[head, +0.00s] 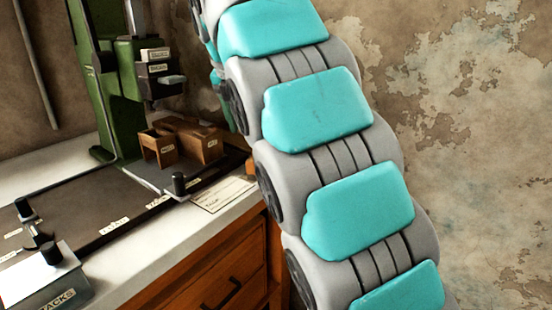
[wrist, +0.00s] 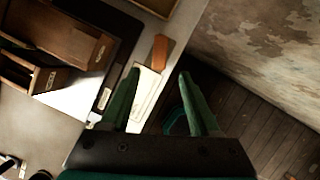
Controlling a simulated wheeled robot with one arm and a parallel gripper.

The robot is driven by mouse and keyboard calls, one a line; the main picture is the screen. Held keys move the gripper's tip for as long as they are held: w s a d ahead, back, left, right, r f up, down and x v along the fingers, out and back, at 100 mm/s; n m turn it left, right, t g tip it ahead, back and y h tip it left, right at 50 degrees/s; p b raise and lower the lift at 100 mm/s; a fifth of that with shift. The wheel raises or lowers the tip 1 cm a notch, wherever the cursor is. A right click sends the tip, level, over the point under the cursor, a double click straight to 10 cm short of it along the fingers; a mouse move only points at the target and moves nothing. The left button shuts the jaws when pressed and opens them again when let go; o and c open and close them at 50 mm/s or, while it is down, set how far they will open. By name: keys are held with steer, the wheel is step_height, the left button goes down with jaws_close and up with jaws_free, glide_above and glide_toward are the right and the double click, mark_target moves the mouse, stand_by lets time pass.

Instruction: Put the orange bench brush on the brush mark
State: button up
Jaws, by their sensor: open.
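The orange bench brush (wrist: 160,52) shows in the wrist view as a small orange block on the pale bench top, just beyond the far end of a cream card. In the head view, only a sliver of orange (head: 250,167) shows beside my arm. My gripper (wrist: 160,75) is open and empty, with its green fingers apart. In the picture, the brush lies beyond the fingertips and between their lines. The height between them is hard to tell. I cannot make out a brush mark for certain. My gripper is hidden in the head view.
The cream card (head: 222,193) lies near the bench's front edge. Wooden boxes (head: 200,140) stand on the dark press base (head: 110,208), by the green press (head: 120,120). A box labelled TACKS (head: 45,285) is at lower left. Wooden drawers (head: 225,280) are below; the wall (head: 470,130) is at right.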

steer(key=s+d+f+m+g, duration=0.3)
steer(key=s+d+f+m, duration=1)
steer(key=d+m, duration=0.3)
steer(key=s+d+f+m+g, duration=0.1)
steer(key=s+f+m, duration=0.7)
steer(key=s, duration=0.3)
steer(key=s+d+f+m+g+y, duration=0.1)
steer(key=s+f+m+g, duration=0.1)
steer(key=s+f+m, duration=0.6)
steer(key=s+f, duration=0.1)
steer(key=s, duration=0.3)
steer(key=shift+s+d+m, duration=0.2)
steer(key=shift+d+m, duration=0.2)
